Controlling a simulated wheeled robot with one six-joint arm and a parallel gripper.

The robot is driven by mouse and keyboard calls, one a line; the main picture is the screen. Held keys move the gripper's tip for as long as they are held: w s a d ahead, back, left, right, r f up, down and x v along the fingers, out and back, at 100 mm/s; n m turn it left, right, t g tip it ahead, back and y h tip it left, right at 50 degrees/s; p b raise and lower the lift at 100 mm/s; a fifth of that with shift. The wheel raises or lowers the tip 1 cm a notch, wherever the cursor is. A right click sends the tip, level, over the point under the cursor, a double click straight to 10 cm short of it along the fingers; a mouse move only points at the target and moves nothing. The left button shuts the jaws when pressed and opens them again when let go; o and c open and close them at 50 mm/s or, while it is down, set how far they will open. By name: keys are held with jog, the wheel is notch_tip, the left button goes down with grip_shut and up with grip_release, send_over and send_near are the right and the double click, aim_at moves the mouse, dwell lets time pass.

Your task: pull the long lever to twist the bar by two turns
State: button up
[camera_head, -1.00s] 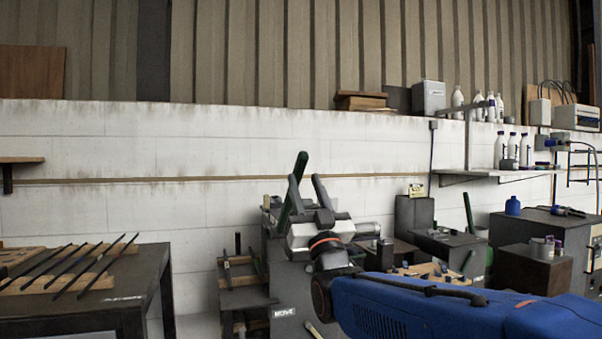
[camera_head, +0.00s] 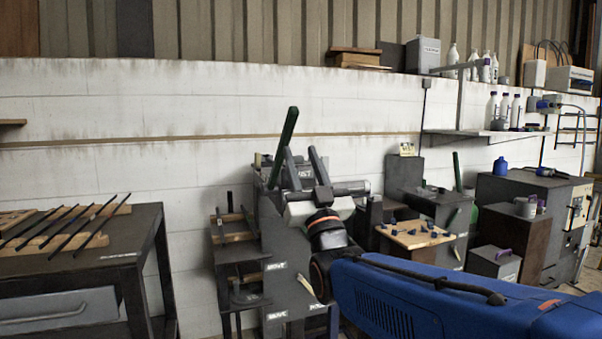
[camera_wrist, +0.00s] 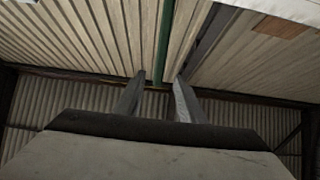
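The long lever (camera_head: 284,145) is a dark green bar rising from a dark grey machine (camera_head: 285,265), leaning slightly right at its top. My gripper (camera_head: 300,151) is in front of the machine, its two grey fingers pointing up and spread apart. The left finger overlaps the lever's right edge in the head view. In the wrist view the lever (camera_wrist: 163,45) shows between the open fingertips (camera_wrist: 157,82); I cannot tell whether it is between them in depth or beyond. Nothing is visibly held. The bar to be twisted is not clearly seen; my gripper and arm hide part of the machine.
A dark table (camera_head: 130,250) at left carries several thin dark bars on wooden rests (camera_head: 45,240). A small rack (camera_head: 235,250) stands just left of the machine. At right are a pegged wooden board (camera_head: 415,236), dark cabinets (camera_head: 510,235) and a wall shelf (camera_head: 485,133).

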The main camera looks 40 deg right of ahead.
jog(key=w+d+r+g, duration=0.1)
jog(key=w+r, duration=0.1)
jog(key=w, duration=0.2)
jog(key=w+d+r+g, duration=0.1)
jog(key=w+r, duration=0.2)
jog(key=w, duration=0.1)
jog(key=w+d+r+g+y, duration=0.1)
jog(key=w+r, duration=0.2)
jog(key=w, duration=0.2)
jog(key=shift+d+r+g, duration=0.2)
jog(key=shift+d+g, duration=0.2)
dwell(0.9)
grip_shut()
